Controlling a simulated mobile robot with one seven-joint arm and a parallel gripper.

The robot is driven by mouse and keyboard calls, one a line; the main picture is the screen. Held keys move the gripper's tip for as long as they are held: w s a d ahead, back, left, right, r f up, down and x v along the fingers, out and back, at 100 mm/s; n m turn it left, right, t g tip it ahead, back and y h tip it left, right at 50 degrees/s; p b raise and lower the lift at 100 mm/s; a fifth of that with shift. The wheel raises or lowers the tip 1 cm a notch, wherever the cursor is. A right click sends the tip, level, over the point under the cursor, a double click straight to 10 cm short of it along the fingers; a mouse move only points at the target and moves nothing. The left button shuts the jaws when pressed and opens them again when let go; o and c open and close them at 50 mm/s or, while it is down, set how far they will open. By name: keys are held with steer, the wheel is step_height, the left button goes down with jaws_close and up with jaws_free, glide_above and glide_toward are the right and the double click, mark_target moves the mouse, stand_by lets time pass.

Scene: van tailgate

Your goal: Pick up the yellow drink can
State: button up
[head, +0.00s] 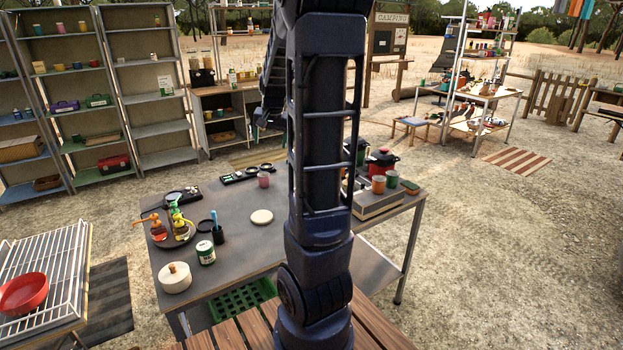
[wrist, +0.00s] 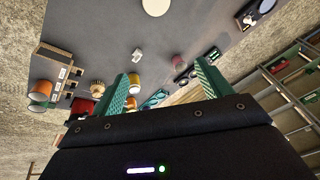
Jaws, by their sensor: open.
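A small yellow cylinder (wrist: 135,82) shows in the wrist view, just beyond the left finger and partly hidden by it; it may be the yellow drink can, but it is too small to be sure. I cannot make it out in the head view, where my arm blocks the middle of the table. My gripper (wrist: 164,82) is open, with its two green fingers apart and nothing between them. It is above the grey table (head: 235,200). In the head view the gripper is mostly hidden behind my arm.
On the table, a tray of bottles (head: 178,228), a white pot (head: 174,277), a green-and-white tin (head: 205,252) and a pink cup (head: 263,180) stand left of my arm. A red pot (head: 381,162) and an orange cup (head: 378,185) stand right. Shelves (head: 155,95) line the back left.

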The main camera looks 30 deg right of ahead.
steer(key=w+d+f+m+g+h, duration=0.1)
steer(key=w+d+f+m+h, duration=0.15)
steer(key=w+d+f, duration=0.85)
steer(key=w+d+f+m, duration=0.1)
steer(key=w+d+f, duration=0.1)
steer(key=d+f, duration=0.4)
steer(key=w+d+f+m+h, duration=0.1)
steer(key=w+d+f, duration=0.2)
steer(key=d+f, duration=0.3)
steer(key=w+d+f+m+g, duration=0.1)
steer(key=w+d+f, duration=0.1)
steer(key=d+f, duration=0.4)
steer(key=shift+w+f+m+h, duration=0.15)
steer(key=shift+f+m, duration=0.05)
steer(key=shift+f, duration=0.3)
steer(key=shift+w+f+m+h, duration=0.1)
steer(key=shift+w+f+m, duration=0.05)
steer(key=shift+f, duration=0.35)
steer(key=c, duration=1)
steer(key=shift+r, duration=0.15)
steer(key=shift+c, duration=0.2)
